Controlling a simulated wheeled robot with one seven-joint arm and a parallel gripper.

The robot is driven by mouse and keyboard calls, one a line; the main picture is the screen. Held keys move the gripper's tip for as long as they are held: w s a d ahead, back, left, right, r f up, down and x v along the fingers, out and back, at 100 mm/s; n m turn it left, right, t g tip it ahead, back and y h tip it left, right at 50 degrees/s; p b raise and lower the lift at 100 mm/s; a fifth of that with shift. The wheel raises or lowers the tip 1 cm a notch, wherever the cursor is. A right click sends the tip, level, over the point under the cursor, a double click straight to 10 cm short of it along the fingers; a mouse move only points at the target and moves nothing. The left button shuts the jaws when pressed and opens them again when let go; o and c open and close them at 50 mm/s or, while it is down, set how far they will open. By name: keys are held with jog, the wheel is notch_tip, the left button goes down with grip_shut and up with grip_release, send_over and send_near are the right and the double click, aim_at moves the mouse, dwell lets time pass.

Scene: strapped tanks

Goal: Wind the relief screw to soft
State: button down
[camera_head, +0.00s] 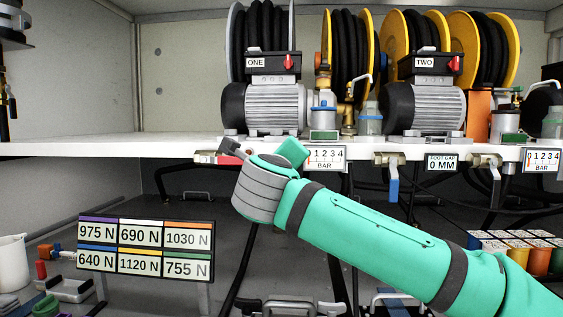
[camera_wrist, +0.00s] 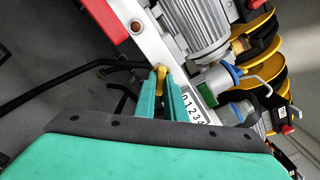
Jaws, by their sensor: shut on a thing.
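In the wrist view, the two teal fingers of my gripper (camera_wrist: 161,92) are closed around a small brass-coloured screw (camera_wrist: 160,70) at the shelf's front edge. I take this to be the relief screw. In the head view my teal and grey arm end hides the fingertips and the screw. A bar gauge (camera_head: 325,159) marked 1 2 3 4 is just right of my arm end, with a red line near its left end. It also shows in the wrist view (camera_wrist: 193,108), partly behind a finger. No soft mark is readable.
Motor ONE (camera_head: 275,105) and motor TWO (camera_head: 424,107) stand on the white shelf (camera_head: 185,145), with hose reels behind. Levers (camera_head: 391,175) and a second bar gauge (camera_head: 542,160) line the edge to the right. A board of newton values (camera_head: 146,247) stands lower left.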

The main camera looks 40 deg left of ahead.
dwell(0.3)
jog(key=n, duration=0.5)
jog(key=c, duration=1.7)
grip_release()
jog(key=shift+c, duration=0.2)
jog(key=shift+s+d, duration=0.1)
jog(key=v, duration=0.8)
jog(key=shift+r, duration=0.15)
jog(key=o, duration=0.6)
jog(key=shift+c, duration=0.2)
